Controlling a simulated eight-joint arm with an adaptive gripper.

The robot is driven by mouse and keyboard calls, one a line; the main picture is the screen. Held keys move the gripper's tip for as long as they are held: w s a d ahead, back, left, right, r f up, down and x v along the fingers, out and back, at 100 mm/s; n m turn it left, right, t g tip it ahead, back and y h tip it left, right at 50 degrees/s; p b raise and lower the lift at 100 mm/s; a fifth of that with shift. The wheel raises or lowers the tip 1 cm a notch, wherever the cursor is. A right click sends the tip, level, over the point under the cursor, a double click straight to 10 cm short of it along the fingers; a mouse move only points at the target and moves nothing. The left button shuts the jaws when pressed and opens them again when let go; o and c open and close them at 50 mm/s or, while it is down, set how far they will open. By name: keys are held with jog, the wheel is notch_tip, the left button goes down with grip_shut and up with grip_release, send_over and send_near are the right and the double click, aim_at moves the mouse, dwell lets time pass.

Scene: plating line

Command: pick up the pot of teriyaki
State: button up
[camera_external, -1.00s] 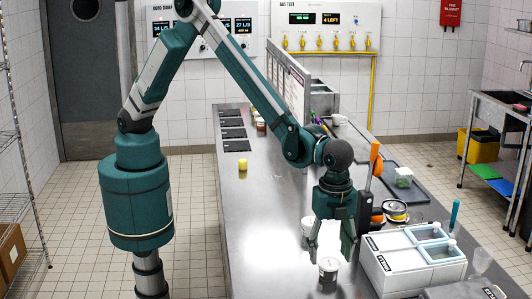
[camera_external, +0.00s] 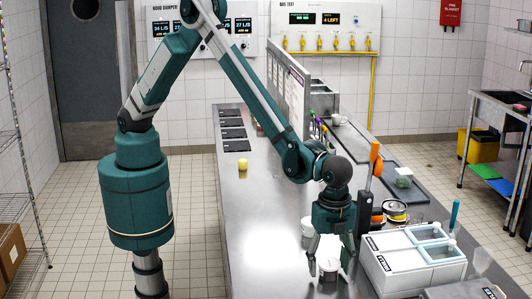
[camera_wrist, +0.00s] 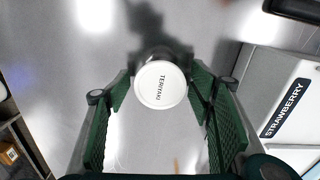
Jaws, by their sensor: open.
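The teriyaki pot (camera_wrist: 161,85) shows in the wrist view as a round white lid marked TERIYAKI. It stands between the two green fingers of my gripper (camera_wrist: 160,100), with a gap visible on each side. In the external view my gripper (camera_external: 329,258) points down over the counter with its fingers apart. The pot (camera_external: 329,266) is upright on the counter between them, partly hidden by the fingers. My gripper is open and has not closed on the pot.
A white bin unit labelled STRAWBERRY (camera_wrist: 284,105) stands close on the right; it also shows in the external view (camera_external: 410,262). Another white pot (camera_external: 307,228) stands just behind my gripper.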

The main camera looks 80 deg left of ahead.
aim_at(330, 263)
jog(key=c, duration=0.9)
jog(key=shift+r+b, duration=0.3)
jog(key=shift+r, duration=4.7)
